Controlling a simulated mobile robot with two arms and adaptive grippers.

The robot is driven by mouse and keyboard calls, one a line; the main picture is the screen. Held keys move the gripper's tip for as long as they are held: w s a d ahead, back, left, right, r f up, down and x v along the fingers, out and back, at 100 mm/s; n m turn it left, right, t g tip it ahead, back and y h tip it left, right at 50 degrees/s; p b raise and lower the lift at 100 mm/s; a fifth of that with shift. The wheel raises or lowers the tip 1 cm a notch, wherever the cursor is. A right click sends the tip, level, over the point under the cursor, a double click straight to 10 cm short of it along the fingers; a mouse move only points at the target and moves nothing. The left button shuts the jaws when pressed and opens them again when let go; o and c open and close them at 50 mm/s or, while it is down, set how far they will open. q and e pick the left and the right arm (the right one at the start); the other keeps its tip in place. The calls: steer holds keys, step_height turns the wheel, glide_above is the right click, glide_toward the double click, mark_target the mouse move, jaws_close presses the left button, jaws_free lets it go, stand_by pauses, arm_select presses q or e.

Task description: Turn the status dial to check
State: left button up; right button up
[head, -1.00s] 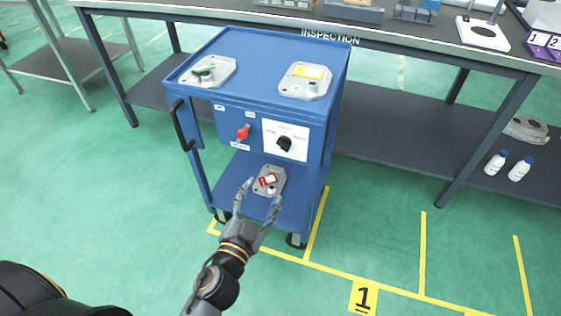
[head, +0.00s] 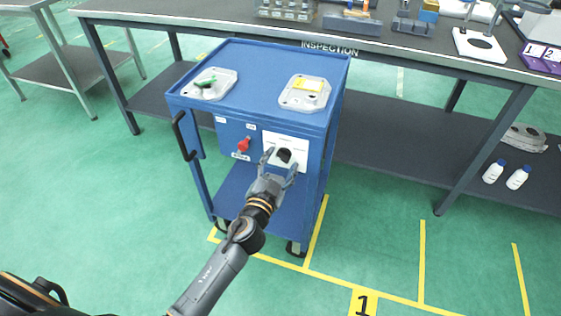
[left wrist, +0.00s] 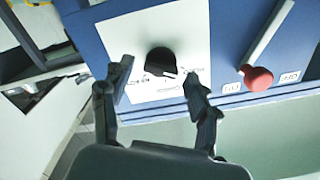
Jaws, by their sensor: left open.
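The black status dial (head: 284,155) sits on a white label plate (head: 272,138) on the front of the blue cart (head: 270,62). In the left wrist view the dial (left wrist: 161,61) shows between and beyond the fingertips, with small print around it too blurred to read. My left gripper (head: 281,160) is open in front of the dial, one finger on each side. In the left wrist view the gripper (left wrist: 155,80) looks empty, and I cannot tell whether a finger touches the plate. My right gripper is not in view.
Grey castings (head: 304,93) lie on the cart top. A cart handle (head: 184,136) juts out left. The inspection bench (head: 400,45) stands behind.

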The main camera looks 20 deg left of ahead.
arm_select(q)
steer(key=shift+w, duration=0.1)
steer(key=c, duration=1.2)
steer(key=shift+o, duration=0.2)
